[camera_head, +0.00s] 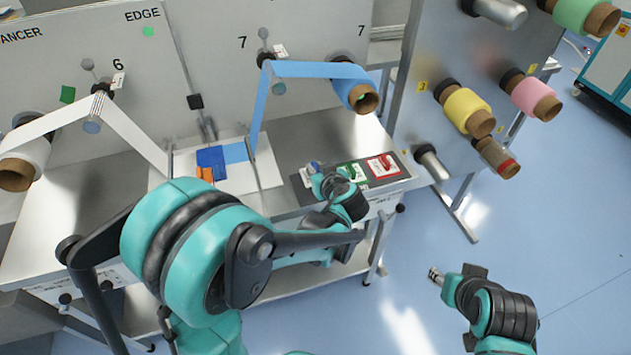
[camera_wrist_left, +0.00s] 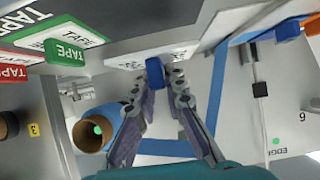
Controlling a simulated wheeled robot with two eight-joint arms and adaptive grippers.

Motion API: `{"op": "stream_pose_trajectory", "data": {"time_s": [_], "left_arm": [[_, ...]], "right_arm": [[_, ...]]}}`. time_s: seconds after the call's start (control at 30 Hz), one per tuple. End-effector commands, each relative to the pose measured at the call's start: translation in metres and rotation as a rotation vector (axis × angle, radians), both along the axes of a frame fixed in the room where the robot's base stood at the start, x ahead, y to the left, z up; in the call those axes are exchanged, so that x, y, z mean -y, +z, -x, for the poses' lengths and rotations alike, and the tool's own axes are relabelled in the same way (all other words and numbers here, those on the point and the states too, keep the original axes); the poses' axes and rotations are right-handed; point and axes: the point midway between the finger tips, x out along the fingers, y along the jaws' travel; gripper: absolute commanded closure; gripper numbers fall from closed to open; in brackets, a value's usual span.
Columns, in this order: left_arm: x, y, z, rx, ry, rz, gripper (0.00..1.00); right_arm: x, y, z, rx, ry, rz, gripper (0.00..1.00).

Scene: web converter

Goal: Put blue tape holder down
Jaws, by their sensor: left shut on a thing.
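The blue tape holder (camera_wrist_left: 155,72) is a small blue block between the fingertips of my left gripper (camera_wrist_left: 166,82) in the left wrist view. It is in front of a white card, and I cannot tell whether it touches the surface. In the head view, my left gripper (camera_head: 322,180) is over the left end of the dark strip (camera_head: 335,182) on the table, with the blue holder (camera_head: 314,167) at its tip. My right gripper (camera_head: 436,275) is over the floor at the lower right, away from the table. Its finger opening is too small to judge.
A green tape holder (camera_head: 352,172) and a red tape holder (camera_head: 383,166) are on the same strip, right of my left gripper. Blue film (camera_head: 315,69) runs down to a white plate (camera_head: 262,180). A panel with tape rolls (camera_head: 465,110) stands right.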

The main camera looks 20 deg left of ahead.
Motion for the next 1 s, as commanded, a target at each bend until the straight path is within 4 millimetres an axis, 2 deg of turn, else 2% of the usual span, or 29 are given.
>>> {"op": "stream_pose_trajectory", "data": {"time_s": [0.1,0.27,0.5,0.87,0.9,0.97,1.0], "left_arm": [[-0.010,-0.009,-0.009,0.000,0.001,0.000,1.00],[-0.012,-0.017,-0.011,0.000,0.000,0.000,1.00],[-0.012,-0.051,-0.011,0.000,0.000,0.000,1.00],[-0.012,-0.053,-0.011,0.000,0.000,0.000,1.00],[-0.012,-0.053,-0.011,0.000,0.000,0.000,0.84],[-0.012,-0.052,-0.011,0.000,0.000,0.000,0.68],[-0.012,-0.052,-0.011,0.000,0.000,0.000,0.68]], "right_arm": [[0.000,-0.006,0.000,0.000,0.000,0.000,0.60],[0.000,-0.010,0.000,0.000,0.000,0.000,0.60],[0.000,-0.028,0.000,0.000,0.000,0.000,0.60],[0.000,-0.030,0.000,0.000,0.000,0.000,0.60],[0.000,-0.030,0.000,0.000,0.000,0.000,0.60],[0.000,-0.029,0.000,0.000,0.000,0.000,0.60],[0.000,-0.029,0.000,0.000,0.000,0.000,0.60]]}}
